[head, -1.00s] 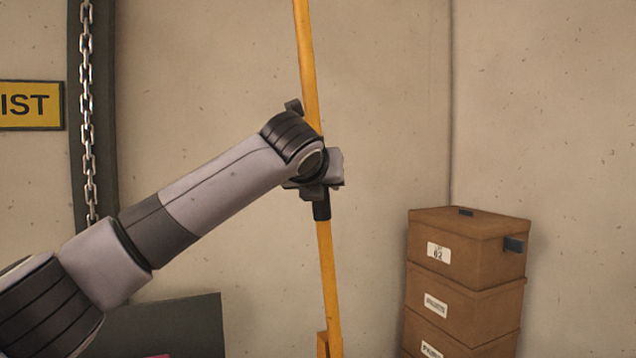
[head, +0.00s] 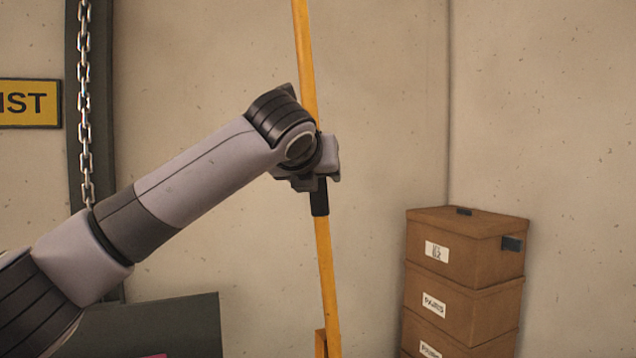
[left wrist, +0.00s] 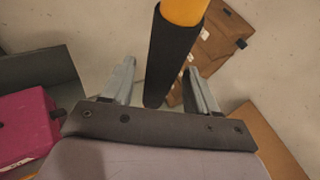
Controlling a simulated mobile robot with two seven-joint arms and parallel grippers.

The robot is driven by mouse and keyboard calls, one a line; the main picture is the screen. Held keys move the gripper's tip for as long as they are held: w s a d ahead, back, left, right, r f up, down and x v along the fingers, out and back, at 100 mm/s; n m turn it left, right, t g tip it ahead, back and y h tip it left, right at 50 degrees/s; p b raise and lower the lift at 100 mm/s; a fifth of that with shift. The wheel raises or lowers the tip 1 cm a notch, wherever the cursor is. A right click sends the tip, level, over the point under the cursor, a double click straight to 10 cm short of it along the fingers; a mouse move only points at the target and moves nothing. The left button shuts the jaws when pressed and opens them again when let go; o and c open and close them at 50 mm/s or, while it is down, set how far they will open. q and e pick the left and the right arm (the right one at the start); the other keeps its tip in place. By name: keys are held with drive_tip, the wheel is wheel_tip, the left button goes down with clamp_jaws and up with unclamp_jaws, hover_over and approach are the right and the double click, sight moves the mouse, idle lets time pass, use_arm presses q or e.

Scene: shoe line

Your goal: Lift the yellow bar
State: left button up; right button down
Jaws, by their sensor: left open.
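The yellow bar (head: 328,285) stands nearly upright and leans slightly, its top running out of the head view. It has a black grip (head: 320,200) around its middle. My left gripper (head: 318,168) is at the bar just above the visible part of the grip, and my wrist hides part of the bar. In the left wrist view, the open fingers of my left gripper (left wrist: 161,68) are on either side of the black grip (left wrist: 172,55), with gaps showing. The bar's yellow part (left wrist: 183,10) shows at the top there. My right gripper is not in view.
Stacked brown boxes (head: 465,250) stand at the right by the wall. A dark panel (head: 165,325) is at the lower left, and a chain (head: 85,130) hangs at the left. A pink box (left wrist: 30,120) shows in the left wrist view. An orange piece (head: 320,343) is beside the bar low down.

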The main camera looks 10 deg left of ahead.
use_arm(q)
drive_tip(key=shift+b+v, duration=0.4)
drive_tip(key=shift+v, duration=1.55)
drive_tip(key=shift+f, duration=0.1)
